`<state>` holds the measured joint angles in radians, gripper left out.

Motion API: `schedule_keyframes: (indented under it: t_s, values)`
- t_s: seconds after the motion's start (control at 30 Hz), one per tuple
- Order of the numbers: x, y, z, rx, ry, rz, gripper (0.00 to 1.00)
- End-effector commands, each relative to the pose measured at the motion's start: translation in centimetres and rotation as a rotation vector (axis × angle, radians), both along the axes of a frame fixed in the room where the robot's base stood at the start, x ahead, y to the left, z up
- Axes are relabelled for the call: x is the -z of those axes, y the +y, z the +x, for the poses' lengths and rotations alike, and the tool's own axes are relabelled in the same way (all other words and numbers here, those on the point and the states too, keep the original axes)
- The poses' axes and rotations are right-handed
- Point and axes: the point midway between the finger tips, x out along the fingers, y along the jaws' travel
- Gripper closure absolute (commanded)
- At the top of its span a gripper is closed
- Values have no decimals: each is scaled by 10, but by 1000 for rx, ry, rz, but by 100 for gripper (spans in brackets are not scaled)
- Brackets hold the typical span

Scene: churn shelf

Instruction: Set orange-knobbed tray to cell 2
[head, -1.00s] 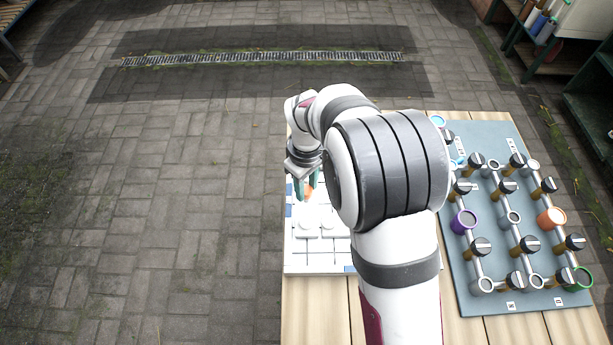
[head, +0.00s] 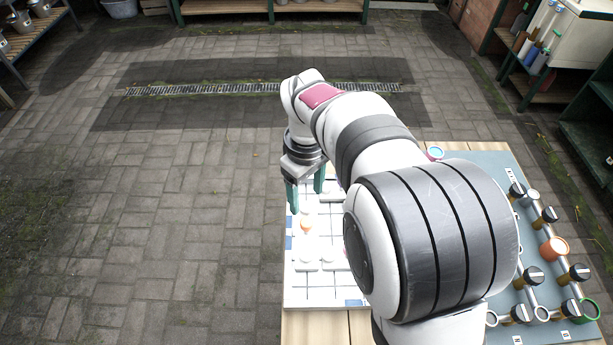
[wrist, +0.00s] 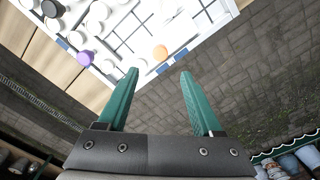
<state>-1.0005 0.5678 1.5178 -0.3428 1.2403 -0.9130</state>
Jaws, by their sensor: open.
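The orange knob (head: 306,224) of a tray shows on the white gridded board (head: 294,272) in the head view, at the board's left part. In the wrist view the orange knob (wrist: 160,52) stands beyond the fingertips, near the board's edge. My gripper (head: 306,198) is open and empty, with green fingers above the board's far left part. I cannot read any cell numbers, and my arm hides the right part of the board in the head view.
White knobs (head: 306,256) stand on the board nearer the camera. A purple knob (wrist: 86,57) and several white ones show in the wrist view. A grey panel with pipes and black-handled valves (head: 500,160) lies right of the board. Paved floor is clear left of the table.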

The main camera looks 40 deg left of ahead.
Motion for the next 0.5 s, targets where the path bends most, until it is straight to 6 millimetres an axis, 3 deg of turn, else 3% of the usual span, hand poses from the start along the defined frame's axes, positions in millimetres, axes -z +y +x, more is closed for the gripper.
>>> schedule_keyframes:
  t_s: [0.1,0.2,0.5]
  values:
    - [-32,0,0,0,-2,3,33]
    - [-49,0,0,0,-2,2,33]
    - [-61,0,0,0,1,-1,33]
